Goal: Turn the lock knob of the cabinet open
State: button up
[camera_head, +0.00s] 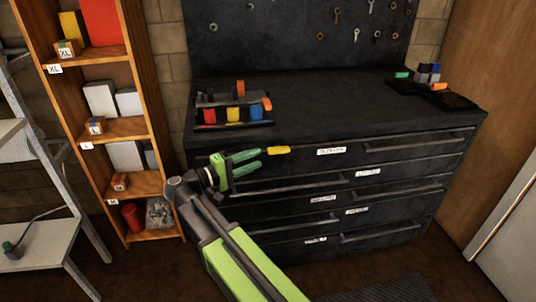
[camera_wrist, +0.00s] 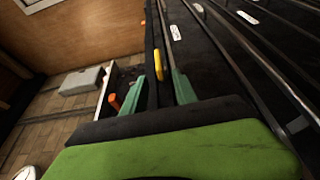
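The dark cabinet (camera_head: 290,213) has several drawers with bar handles and white labels. A small yellow knob (camera_head: 278,150) sticks out near the top of its front. In the wrist view the yellow knob (camera_wrist: 158,65) lies just beyond my fingertips, in line with the gap between them. My gripper (camera_head: 261,159) has two green fingers, spread apart with nothing between them. In the head view the upper fingertip overlaps the knob's left end; I cannot tell whether they touch. The fingers also show in the wrist view (camera_wrist: 168,78).
A tool caddy (camera_head: 222,121) with coloured items stands on the cabinet top, near its left front. Small dark trays (camera_head: 455,100) lie at the right back. A wooden shelf (camera_head: 160,100) stands left of the cabinet, with a grey bench (camera_head: 45,245) beside it. Floor is free at lower right.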

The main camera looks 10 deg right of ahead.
jog(key=v, duration=0.9)
jog(key=shift+s+a, duration=0.2)
jog(key=shift+a, duration=0.1)
